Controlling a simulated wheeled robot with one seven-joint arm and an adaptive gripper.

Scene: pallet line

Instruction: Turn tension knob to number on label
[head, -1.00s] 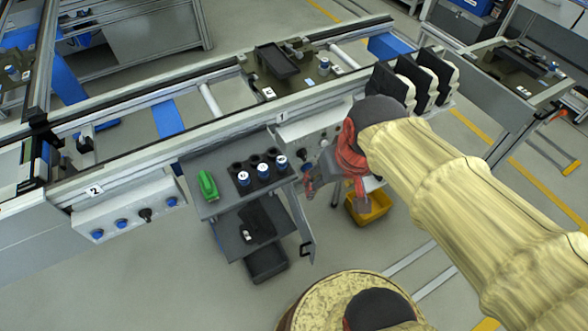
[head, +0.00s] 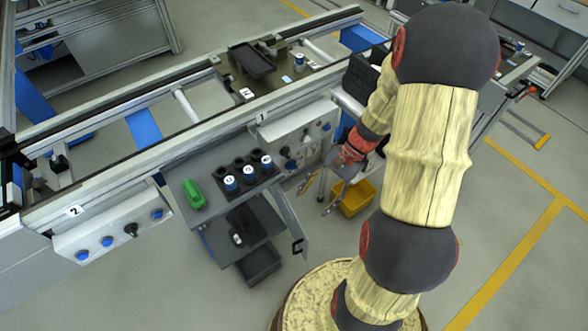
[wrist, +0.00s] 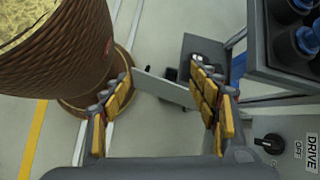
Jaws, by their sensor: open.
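My gripper (head: 332,190) is open and empty, low beside the control panel under label 1 (head: 297,138). In the wrist view its yellow-padded fingers (wrist: 163,82) are spread, with floor and shelf behind them. A dark knob (wrist: 270,143) on a grey panel shows at the lower right of the wrist view, apart from the fingers, beside a label (wrist: 308,150) reading DRIVE and OFF. The label 1 panel carries several small knobs or buttons, including a dark one (head: 291,165). A second panel (head: 70,238) below label 2 has blue buttons and a black knob (head: 131,230). I cannot tell which knob is tension.
A grey cart (head: 180,176) holds a green object (head: 193,194) and blue-capped cylinders (head: 230,183). Its open door (head: 290,225) stands near my gripper. A yellow bin (head: 357,198) is on the floor behind it. The conveyor (head: 150,155) runs behind the panels.

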